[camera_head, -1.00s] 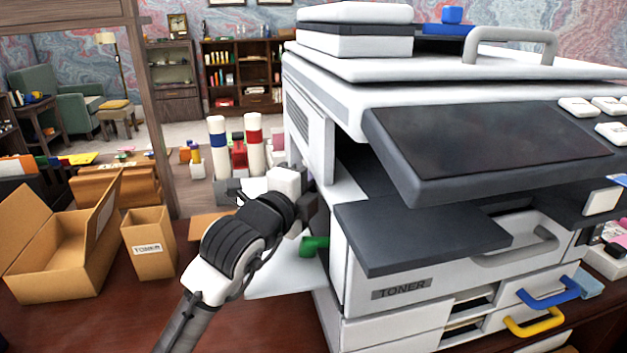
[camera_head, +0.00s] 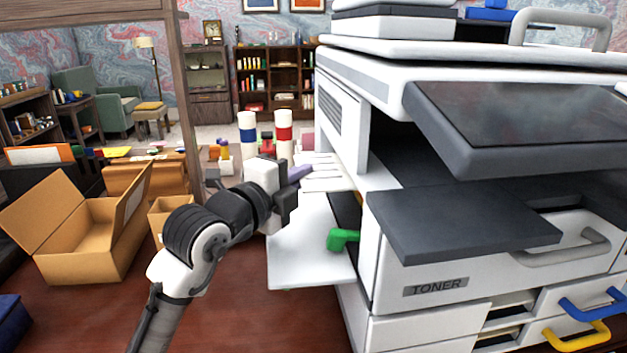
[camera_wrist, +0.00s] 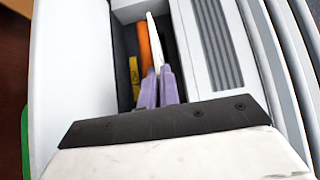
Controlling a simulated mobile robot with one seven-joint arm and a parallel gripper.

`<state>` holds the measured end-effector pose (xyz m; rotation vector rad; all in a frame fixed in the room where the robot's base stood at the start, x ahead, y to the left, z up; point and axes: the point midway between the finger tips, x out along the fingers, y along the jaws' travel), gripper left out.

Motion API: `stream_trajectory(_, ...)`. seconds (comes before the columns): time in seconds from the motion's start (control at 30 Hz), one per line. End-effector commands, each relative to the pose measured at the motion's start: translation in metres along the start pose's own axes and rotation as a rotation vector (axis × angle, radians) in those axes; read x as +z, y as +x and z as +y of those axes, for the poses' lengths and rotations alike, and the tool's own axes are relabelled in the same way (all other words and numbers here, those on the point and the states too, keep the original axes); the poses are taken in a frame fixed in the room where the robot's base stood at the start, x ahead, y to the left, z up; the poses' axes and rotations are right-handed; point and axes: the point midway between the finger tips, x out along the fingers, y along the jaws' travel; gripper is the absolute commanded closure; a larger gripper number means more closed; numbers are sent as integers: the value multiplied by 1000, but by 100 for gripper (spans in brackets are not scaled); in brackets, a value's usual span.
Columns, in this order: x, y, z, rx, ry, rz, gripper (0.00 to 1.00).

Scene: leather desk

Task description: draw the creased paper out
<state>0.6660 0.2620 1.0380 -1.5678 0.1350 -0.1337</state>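The copier (camera_head: 345,115) stands at the right with its side flap (camera_head: 305,255) folded down. My gripper (camera_head: 298,173) is beside the open side, above the flap. In the wrist view its purple fingertips (camera_wrist: 158,88) are close together on the near end of a thin white sheet, the creased paper (camera_wrist: 152,38), seen nearly edge-on. White folded layers of the creased paper (camera_head: 322,178) show just right of the fingers in the head view. The sheet's far end lies within the opening, beside an orange roller (camera_wrist: 143,45) and a yellow part (camera_wrist: 134,72).
A green lever (camera_head: 342,239) sticks out over the flap. A dark tray (camera_head: 460,225) juts from the copier's front. Open cardboard boxes (camera_head: 85,245) stand at the left. Two white cylinders with blue (camera_head: 247,135) and red (camera_head: 283,132) bands stand behind my gripper. Bare desk lies left of the flap.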

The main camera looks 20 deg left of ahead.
Motion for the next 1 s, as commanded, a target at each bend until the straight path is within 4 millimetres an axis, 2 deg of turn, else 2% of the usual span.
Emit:
stream_trajectory(0.73, 44, -42, 1, -1, -1, -1, 100)
stream_trajectory(1.0, 53, -51, 0, -2, 1, 0, 100)
